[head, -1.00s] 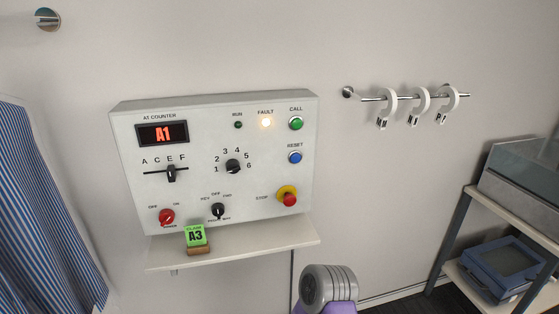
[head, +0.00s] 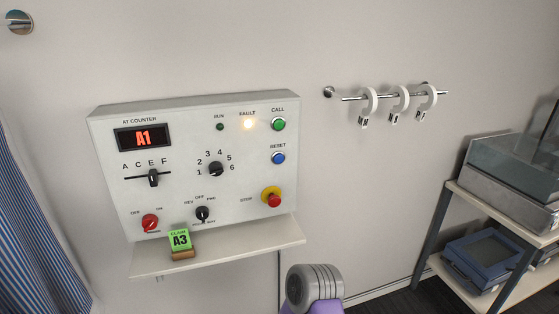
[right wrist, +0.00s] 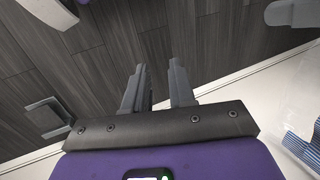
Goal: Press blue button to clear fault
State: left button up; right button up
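The blue RESET button (head: 278,158) is on the right side of the white control panel (head: 110,195), below the green CALL button (head: 278,124) and above the red stop button on its yellow collar (head: 272,197). The FAULT lamp (head: 249,124) is lit and the RUN lamp (head: 220,127) is dark. The display (head: 143,138) reads A1. My right gripper (right wrist: 160,75) shows in the right wrist view with its fingers apart and nothing between them, over dark floor. In the head view neither gripper's fingers show. My left gripper is not in view.
A shelf (head: 220,249) juts out below the panel and bears a green A3 claim card (head: 180,239). A rail (head: 390,97) with several white rings is on the wall to the right. A rack (head: 436,235) with a blue tray (head: 485,262) stands at far right.

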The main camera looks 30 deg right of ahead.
grip_shut()
dwell(1.2)
